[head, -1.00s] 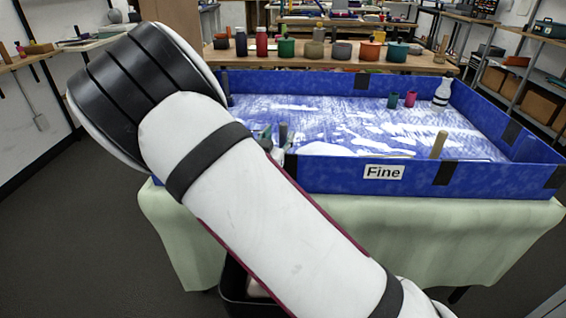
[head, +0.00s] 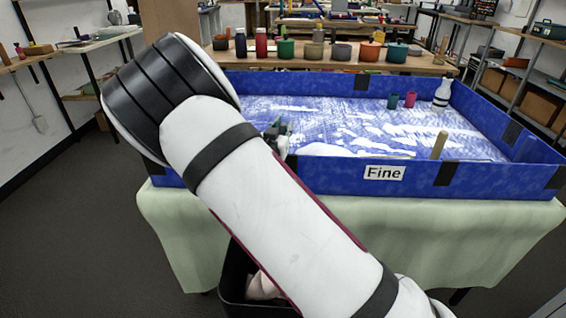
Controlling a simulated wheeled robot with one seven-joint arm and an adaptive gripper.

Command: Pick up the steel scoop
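I cannot make out a steel scoop in the head view; my arm hides the left part of the blue tray (head: 330,181), which has a "Fine" label on its front wall. A small part of what looks like my gripper (head: 277,134) shows past my arm, over the tray's left side. The arm covers most of it, so its fingers and anything between them cannot be seen clearly.
White material lies spread over the tray floor. A wooden peg (head: 438,146) stands near the front wall. A green cup (head: 392,101), a magenta cup (head: 410,99) and a white bottle (head: 442,92) stand at the back right. A black bin (head: 236,285) is below the table.

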